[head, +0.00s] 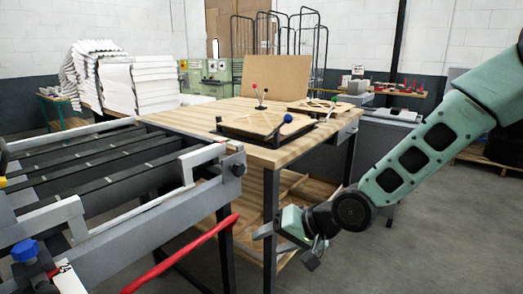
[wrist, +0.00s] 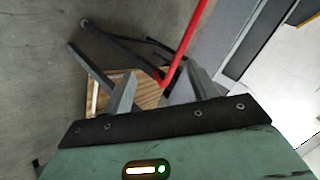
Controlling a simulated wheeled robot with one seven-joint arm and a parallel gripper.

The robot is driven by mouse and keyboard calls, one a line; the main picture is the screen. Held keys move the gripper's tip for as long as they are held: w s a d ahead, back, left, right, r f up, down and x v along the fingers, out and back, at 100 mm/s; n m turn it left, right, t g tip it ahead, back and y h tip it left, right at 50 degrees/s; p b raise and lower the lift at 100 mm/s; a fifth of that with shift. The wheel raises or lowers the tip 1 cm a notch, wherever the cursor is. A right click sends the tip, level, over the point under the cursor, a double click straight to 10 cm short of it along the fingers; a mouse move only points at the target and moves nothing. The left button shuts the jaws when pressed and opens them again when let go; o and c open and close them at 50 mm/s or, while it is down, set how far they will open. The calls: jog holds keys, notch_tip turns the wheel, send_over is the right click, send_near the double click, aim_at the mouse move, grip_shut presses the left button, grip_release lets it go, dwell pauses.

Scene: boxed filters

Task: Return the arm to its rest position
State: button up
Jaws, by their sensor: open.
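My green arm (head: 430,148) reaches in from the right of the head view and bends down beside the wooden table (head: 205,118). My gripper (head: 270,241) hangs low, in front of the table's near legs and below its top. In the wrist view the two grey fingers of my gripper (wrist: 163,88) stand apart with nothing held between them. Whether any part of my gripper touches the table frame cannot be told.
A grey roller conveyor (head: 110,255) with a red bar (head: 185,255) stands at the left, close to my gripper. A lower wooden shelf (head: 290,190) lies under the table. Stacked white filters (head: 140,85) stand behind. The grey floor (head: 430,245) at the right is clear.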

jog(key=s+d+r+n+g+h+p, duration=0.1)
jog(key=s+d+r+n+h, duration=0.1)
jog(key=s, duration=0.6)
jog(key=s+d+r+n+g+h+p, duration=0.2)
jog(key=s+d+r, duration=0.3)
jog(key=s, duration=0.4)
jog(key=s+d+r+n+g+h+p, duration=0.1)
jog(key=s+d+r+n+h, duration=0.2)
jog(key=s, duration=0.6)
jog(key=shift+d+r+n+h, duration=0.3)
jog(key=shift+d+r+h, duration=0.05)
jog(key=shift+h, duration=0.15)
jog(key=shift+w, duration=0.1)
